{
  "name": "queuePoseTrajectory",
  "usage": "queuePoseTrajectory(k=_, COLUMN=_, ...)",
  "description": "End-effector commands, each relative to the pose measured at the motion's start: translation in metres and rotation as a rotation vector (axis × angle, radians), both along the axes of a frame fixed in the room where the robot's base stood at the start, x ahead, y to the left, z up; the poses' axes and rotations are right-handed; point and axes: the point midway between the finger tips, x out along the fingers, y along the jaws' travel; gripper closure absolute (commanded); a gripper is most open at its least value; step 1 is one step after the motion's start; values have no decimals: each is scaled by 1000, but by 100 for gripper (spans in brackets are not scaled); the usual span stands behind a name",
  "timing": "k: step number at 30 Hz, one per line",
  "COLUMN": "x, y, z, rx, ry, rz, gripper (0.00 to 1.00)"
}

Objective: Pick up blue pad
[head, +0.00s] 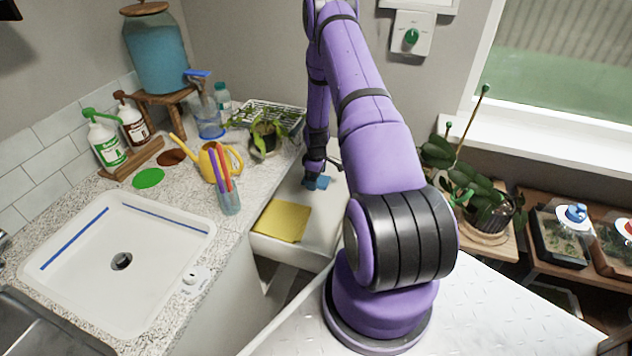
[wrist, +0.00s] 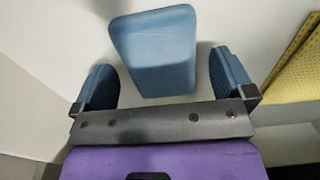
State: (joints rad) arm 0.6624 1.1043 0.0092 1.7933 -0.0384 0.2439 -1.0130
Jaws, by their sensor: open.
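The blue pad (wrist: 154,45) is a rounded rectangular block. In the wrist view it lies on a pale surface, ahead of and between my gripper's fingers. My gripper (wrist: 163,78) is open, with one blue-faced finger at each side and a gap between each finger and the pad. Nothing is held. In the head view my gripper (head: 315,174) reaches down into a white drawer-like space (head: 270,245) beside the counter. A little blue shows under it there, but the arm hides most of that spot.
A yellow cloth (head: 281,222) lies at the near end of the white space and shows at the right in the wrist view (wrist: 293,78). On the counter to the left stand a yellow watering can (head: 222,163), a cup of pens (head: 228,198) and a plant (head: 265,137).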

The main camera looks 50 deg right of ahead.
Motion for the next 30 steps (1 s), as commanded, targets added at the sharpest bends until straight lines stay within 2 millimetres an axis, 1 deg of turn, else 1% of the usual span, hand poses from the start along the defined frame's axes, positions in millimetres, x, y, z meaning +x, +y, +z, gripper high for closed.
queuePoseTrajectory(k=3, x=0, y=0, z=-6, rx=0, ry=0, rz=1, gripper=0)
queuePoseTrajectory(k=9, x=0, y=0, z=-6, rx=0, ry=0, rz=0, gripper=0)
queuePoseTrajectory(k=10, x=0, y=0, z=-6, rx=0, ry=0, rz=0, gripper=5)
queuePoseTrajectory(k=11, x=0, y=0, z=-6, rx=0, ry=0, rz=0, gripper=12)
queuePoseTrajectory(k=12, x=0, y=0, z=-6, rx=0, ry=0, rz=0, gripper=21)
queuePoseTrajectory(k=14, x=0, y=0, z=-6, rx=0, ry=0, rz=0, gripper=34)
queuePoseTrajectory(k=15, x=0, y=0, z=-6, rx=0, ry=0, rz=0, gripper=44)
queuePoseTrajectory(k=16, x=0, y=0, z=-6, rx=0, ry=0, rz=0, gripper=51)
queuePoseTrajectory(k=17, x=0, y=0, z=-6, rx=0, ry=0, rz=0, gripper=51)
queuePoseTrajectory(k=18, x=0, y=0, z=-6, rx=0, ry=0, rz=0, gripper=55)
queuePoseTrajectory(k=26, x=0, y=0, z=-4, rx=0, ry=0, rz=0, gripper=55)
queuePoseTrajectory(k=30, x=1, y=0, z=2, rx=-1, ry=-1, rz=0, gripper=55)
